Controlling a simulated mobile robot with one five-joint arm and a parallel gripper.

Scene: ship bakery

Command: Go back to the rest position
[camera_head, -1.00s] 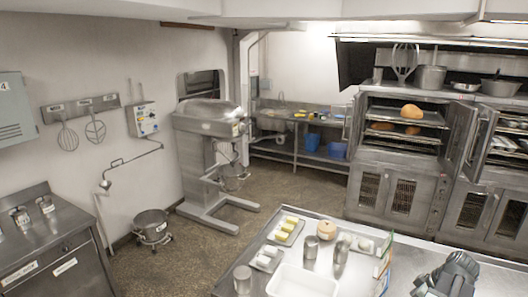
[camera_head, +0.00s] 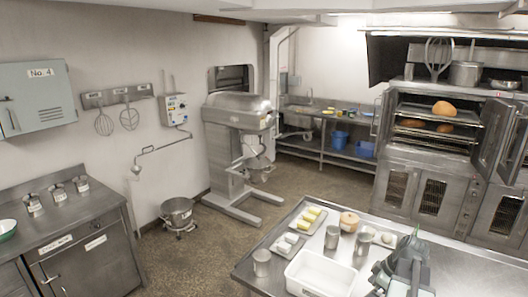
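My gripper (camera_head: 378,279) shows at the bottom right, at the end of my dark arm, above the steel worktable (camera_head: 446,262). Its fingers point left, close to the right side of a white tub (camera_head: 318,277). I cannot make out whether the fingers are apart or together, and no held object is clear.
The worktable also bears metal cups (camera_head: 332,237), a round tan-topped jar (camera_head: 349,222) and trays of yellow and white blocks (camera_head: 311,215). A floor mixer (camera_head: 238,150) and a pot (camera_head: 177,213) stand left of it. The floor between them is open.

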